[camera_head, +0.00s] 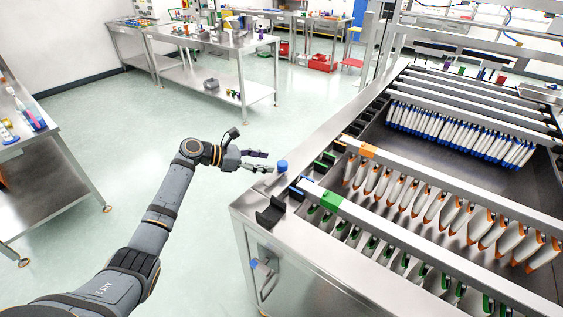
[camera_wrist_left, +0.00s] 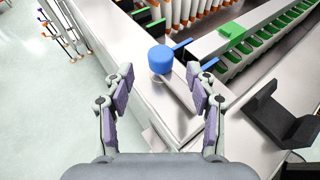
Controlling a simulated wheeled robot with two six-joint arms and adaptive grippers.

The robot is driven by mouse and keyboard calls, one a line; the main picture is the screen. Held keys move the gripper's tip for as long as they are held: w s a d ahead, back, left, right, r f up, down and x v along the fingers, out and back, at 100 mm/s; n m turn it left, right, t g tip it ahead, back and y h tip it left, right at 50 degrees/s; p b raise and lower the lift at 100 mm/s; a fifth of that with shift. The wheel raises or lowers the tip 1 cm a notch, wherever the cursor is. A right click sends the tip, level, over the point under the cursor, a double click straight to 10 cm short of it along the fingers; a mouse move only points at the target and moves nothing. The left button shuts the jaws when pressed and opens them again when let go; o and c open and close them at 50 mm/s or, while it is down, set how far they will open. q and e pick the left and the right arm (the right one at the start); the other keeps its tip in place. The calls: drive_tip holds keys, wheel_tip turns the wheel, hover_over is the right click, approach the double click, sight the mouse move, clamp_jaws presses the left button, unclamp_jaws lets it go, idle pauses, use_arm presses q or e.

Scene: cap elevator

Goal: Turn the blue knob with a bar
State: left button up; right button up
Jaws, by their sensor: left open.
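The blue knob (camera_head: 282,165) is a short blue cylinder on the metal edge of the machine, near its left corner. In the left wrist view the blue knob (camera_wrist_left: 160,59) lies ahead of the fingertips, between their lines. A flat metal bar (camera_wrist_left: 178,88) runs from beside it toward the lower right. My left gripper (camera_head: 262,162) is open and just left of the knob, apart from it. In the left wrist view my left gripper (camera_wrist_left: 162,85) has both purple-padded fingers spread, with nothing held between them. My right gripper is not in view.
The machine's metal frame (camera_head: 245,207) carries rows of orange-tipped, green-tipped and blue-tipped items. A black bracket (camera_head: 270,212) stands near the knob; it also shows in the left wrist view (camera_wrist_left: 285,125). Open floor lies left of the machine. Metal tables (camera_head: 205,45) stand behind.

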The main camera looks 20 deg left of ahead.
sight(281, 163)
use_arm(q)
drive_tip(key=x, duration=0.5)
drive_tip(key=shift+d+r, duration=0.15)
drive_tip(key=shift+r, duration=0.15)
drive_tip(key=shift+p+x, duration=0.3)
drive_tip(key=shift+x, duration=0.7)
drive_tip(key=shift+f, duration=0.1)
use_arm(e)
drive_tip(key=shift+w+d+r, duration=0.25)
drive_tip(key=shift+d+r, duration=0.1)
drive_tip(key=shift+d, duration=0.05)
use_arm(q)
drive_tip(key=shift+c, duration=0.2)
drive_tip(key=c, duration=0.5)
clamp_jaws()
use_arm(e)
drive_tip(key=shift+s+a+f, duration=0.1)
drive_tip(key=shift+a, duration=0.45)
